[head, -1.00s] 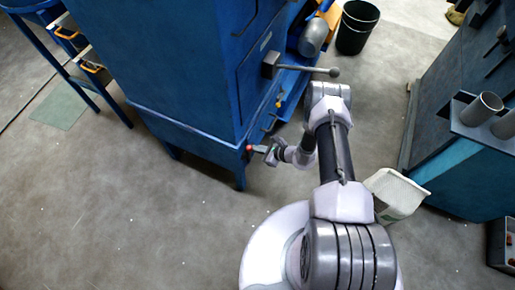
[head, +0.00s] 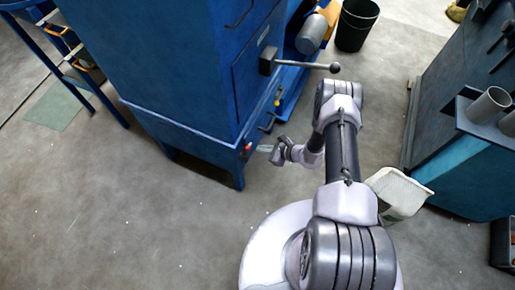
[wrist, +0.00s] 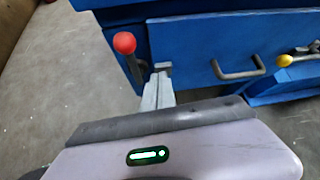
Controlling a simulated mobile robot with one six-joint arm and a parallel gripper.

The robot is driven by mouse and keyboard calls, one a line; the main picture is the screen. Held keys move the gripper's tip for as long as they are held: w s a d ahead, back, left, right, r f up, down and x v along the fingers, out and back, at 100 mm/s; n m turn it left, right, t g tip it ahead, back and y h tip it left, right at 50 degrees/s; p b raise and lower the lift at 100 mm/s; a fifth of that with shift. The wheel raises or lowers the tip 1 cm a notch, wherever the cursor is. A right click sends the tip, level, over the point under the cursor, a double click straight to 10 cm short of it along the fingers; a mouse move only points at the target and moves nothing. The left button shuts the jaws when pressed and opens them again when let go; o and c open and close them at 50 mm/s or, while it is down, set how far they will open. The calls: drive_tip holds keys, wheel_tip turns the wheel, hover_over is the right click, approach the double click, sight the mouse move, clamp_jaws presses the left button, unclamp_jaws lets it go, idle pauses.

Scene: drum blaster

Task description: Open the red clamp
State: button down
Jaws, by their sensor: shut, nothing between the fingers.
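The red clamp is a dark lever with a round red knob (wrist: 124,42) on the lower front of the blue cabinet. In the wrist view the lever hangs down from the knob near the cabinet's left corner. In the head view the red knob (head: 248,146) is a small spot at the cabinet's lower edge. My gripper (wrist: 160,72) is shut and empty, with its fingers pointing at the cabinet just right of the red lever. It also shows in the head view (head: 264,148), close to the knob. I cannot tell whether fingertips and lever touch.
The blue cabinet (head: 180,75) has a dark drawer handle (wrist: 238,70) right of my fingers. A yellow-knobbed clamp (wrist: 285,60) sits further right. A long ball-ended lever (head: 305,65) sticks out above. A black bin (head: 355,28) stands behind. Floor is open to the left.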

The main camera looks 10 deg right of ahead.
drive_tip(key=s+d+r+p, duration=0.2)
drive_tip(key=s+r+p, duration=0.1)
drive_tip(key=s, duration=0.4)
drive_tip(key=shift+s+d+r, duration=0.25)
drive_tip(key=shift+s+d, duration=0.1)
